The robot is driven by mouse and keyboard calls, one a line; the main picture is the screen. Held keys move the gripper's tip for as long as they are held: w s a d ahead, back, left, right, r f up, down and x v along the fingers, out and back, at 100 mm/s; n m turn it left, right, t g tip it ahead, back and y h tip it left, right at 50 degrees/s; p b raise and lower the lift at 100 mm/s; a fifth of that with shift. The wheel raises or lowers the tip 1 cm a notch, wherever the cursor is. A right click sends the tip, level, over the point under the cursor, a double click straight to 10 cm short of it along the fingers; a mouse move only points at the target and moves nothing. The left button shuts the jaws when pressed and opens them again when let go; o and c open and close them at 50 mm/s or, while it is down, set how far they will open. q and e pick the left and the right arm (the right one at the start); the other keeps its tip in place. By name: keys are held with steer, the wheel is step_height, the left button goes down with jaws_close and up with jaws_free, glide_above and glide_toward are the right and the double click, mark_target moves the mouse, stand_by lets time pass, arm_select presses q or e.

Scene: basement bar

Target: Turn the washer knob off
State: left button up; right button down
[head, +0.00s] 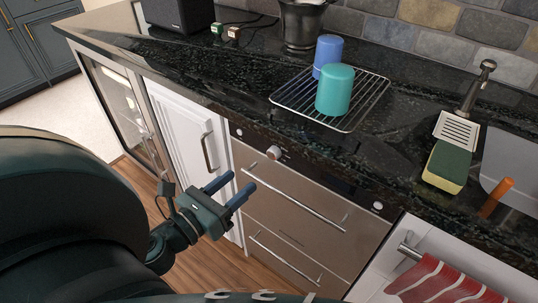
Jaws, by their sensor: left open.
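The washer knob (275,152) is a small round light-metal knob on the dark strip along the top of the steel front. The washer (292,222) has a brushed-steel front with two long bar handles, under the black counter. My left gripper (243,181) is open and empty, with its two blue fingers apart. In the picture it lies left of and below the knob, not touching it. The knob's setting is too small to read. My right gripper is not in view.
A white cabinet door with a bar handle (209,151) is left of the washer. On the counter (215,88), a wire rack (376,101) holds a teal cup (335,90) and a blue cup (327,52). A red striped towel (447,281) hangs lower right.

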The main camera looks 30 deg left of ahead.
mark_target(271, 155)
arm_select(q)
steer(key=w+p, duration=0.1)
steer(key=w, duration=0.2)
steer(key=w+d+p, duration=0.1)
steer(key=w, duration=0.2)
steer(key=w+p, duration=0.1)
steer(key=w, duration=0.3)
steer(key=shift+d, duration=0.15)
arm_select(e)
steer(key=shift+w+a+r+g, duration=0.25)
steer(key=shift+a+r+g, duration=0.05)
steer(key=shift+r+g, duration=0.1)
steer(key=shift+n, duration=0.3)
arm_select(q)
steer(key=c, duration=1)
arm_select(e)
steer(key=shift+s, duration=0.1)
